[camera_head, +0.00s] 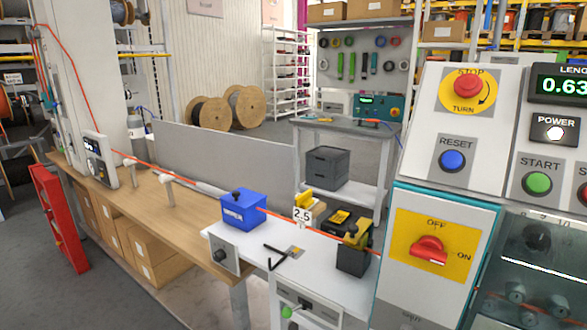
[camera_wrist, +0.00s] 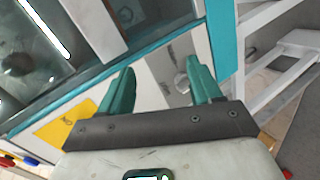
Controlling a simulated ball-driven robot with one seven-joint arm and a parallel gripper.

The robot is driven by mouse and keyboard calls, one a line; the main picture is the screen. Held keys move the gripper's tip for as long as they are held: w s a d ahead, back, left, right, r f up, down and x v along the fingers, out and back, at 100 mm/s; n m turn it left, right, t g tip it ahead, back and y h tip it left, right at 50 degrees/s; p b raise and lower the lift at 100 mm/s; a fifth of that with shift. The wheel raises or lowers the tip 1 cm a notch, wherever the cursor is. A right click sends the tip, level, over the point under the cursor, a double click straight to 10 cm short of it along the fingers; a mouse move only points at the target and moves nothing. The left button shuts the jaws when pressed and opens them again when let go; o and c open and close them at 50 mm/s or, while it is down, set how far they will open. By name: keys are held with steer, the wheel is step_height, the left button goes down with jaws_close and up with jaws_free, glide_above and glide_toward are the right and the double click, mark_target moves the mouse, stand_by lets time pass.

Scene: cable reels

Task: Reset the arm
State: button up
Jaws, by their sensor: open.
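My gripper (camera_wrist: 160,92) shows only in the wrist view. Its two teal fingers stand apart with nothing between them. Beyond the fingers is the white and teal cabinet of the machine, with part of a yellow plate (camera_wrist: 62,128) at the left. The head view does not show my arm or gripper. In that view the control panel (camera_head: 507,85) carries a red stop button (camera_head: 468,84), a blue reset button (camera_head: 452,160), a green start button (camera_head: 537,183) and a red rotary switch (camera_head: 428,250) on a yellow plate.
A wooden bench (camera_head: 190,215) with a blue box (camera_head: 243,209) and a white worktop (camera_head: 262,262) with a black hex key run beside the cabinet. An orange cable crosses above them. A grey cart (camera_head: 345,133) holds a dark crate (camera_head: 327,167). Grey floor is open at the back.

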steer(key=s+d+f+m+g+y, duration=0.2)
steer(key=s+f+g, duration=0.1)
steer(key=s+f, duration=0.3)
steer(key=s+d+f+m+g+y, duration=0.1)
steer(key=s+d+f+m+g, duration=0.15)
steer(key=s+f, duration=0.45)
steer(key=s+a+f+m+g+y, duration=0.1)
steer(key=s+f+m+g+y, duration=0.2)
steer(key=s+f, duration=0.6)
steer(key=shift+s+a+f+m+y, duration=0.25)
steer(key=shift+s+f+m+y, duration=0.15)
steer(key=shift+s+m+y, duration=0.35)
